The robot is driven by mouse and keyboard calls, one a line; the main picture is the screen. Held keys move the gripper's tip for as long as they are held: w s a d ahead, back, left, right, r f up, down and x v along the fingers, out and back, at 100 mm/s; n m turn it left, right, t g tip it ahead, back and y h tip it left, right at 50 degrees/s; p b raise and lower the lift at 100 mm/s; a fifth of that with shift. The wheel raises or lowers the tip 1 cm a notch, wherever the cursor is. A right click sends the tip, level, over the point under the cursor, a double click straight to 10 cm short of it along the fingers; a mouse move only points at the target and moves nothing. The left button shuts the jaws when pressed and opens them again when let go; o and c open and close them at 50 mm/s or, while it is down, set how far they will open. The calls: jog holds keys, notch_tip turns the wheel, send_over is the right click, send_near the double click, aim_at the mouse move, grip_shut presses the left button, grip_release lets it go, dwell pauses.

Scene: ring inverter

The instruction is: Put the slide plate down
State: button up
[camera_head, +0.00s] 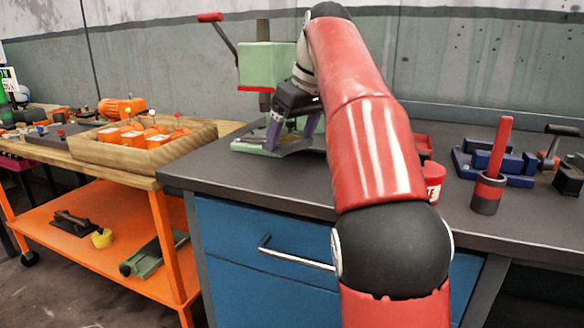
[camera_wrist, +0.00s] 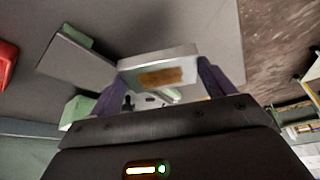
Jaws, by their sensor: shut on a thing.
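In the wrist view, my gripper (camera_wrist: 168,88) is shut on the slide plate (camera_wrist: 155,62), a pale grey metal piece with a rusty brown patch, held between the purple fingers. In the head view, my gripper (camera_head: 291,138) is low over the base of the green press (camera_head: 265,66), at the back left of the dark bench (camera_head: 300,180). The plate is hard to tell apart from the press base there. I cannot tell whether the plate touches a surface below it.
A red can (camera_head: 432,180), a dark cup with a red handle (camera_head: 487,192) and a blue vise (camera_head: 520,165) stand to the right on the bench. A wooden tray (camera_head: 140,160) with orange parts sits on the left cart. The bench's front edge is clear.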

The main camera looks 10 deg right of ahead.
aim_at(295, 150)
jog(key=shift+f+b, duration=0.65)
jog(key=shift+f, duration=1.5)
jog(key=shift+f, duration=0.1)
jog(key=shift+f, duration=0.15)
jog(key=o, duration=1.3)
jog(key=shift+o, duration=0.2)
jog(key=shift+b, duration=0.3)
